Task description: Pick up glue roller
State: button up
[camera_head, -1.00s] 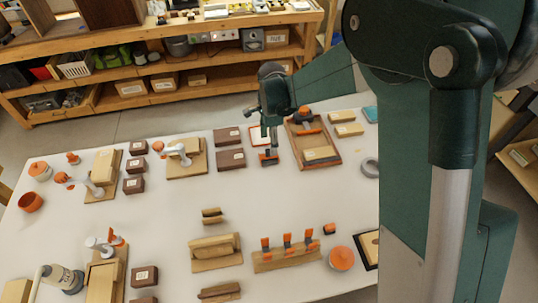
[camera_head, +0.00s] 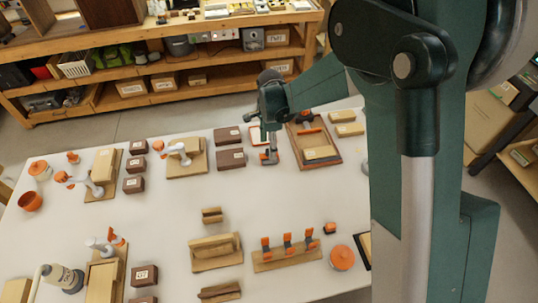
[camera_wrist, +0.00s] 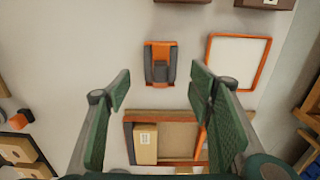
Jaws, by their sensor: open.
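An orange and dark grey tool (camera_wrist: 160,63), which looks like the glue roller, lies on the white table. It shows between and just beyond my fingertips in the wrist view. In the head view, this tool (camera_head: 268,157) is partly hidden by my gripper (camera_head: 269,143), which points down over it. My gripper (camera_wrist: 160,88) is open in the wrist view, with one green finger to each side and nothing between the pads. I cannot tell the exact height of the fingers above the tool.
A white panel with an orange rim (camera_wrist: 237,62) lies close beside the tool. A wooden tray with an orange-brown edge (camera_head: 337,160) holds a box and an orange tool. Dark brown boxes (camera_head: 230,158) stand to the left. The table's middle (camera_head: 165,215) is mostly clear.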

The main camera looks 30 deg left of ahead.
jog(key=shift+s+a+f+b, duration=0.1)
jog(key=shift+f+b, duration=0.1)
jog(key=shift+f, duration=1.1)
jog(key=shift+a+f+b, duration=0.1)
jog(key=shift+f+b, duration=0.1)
jog(key=shift+f, duration=1.1)
jog(key=c, duration=1.1)
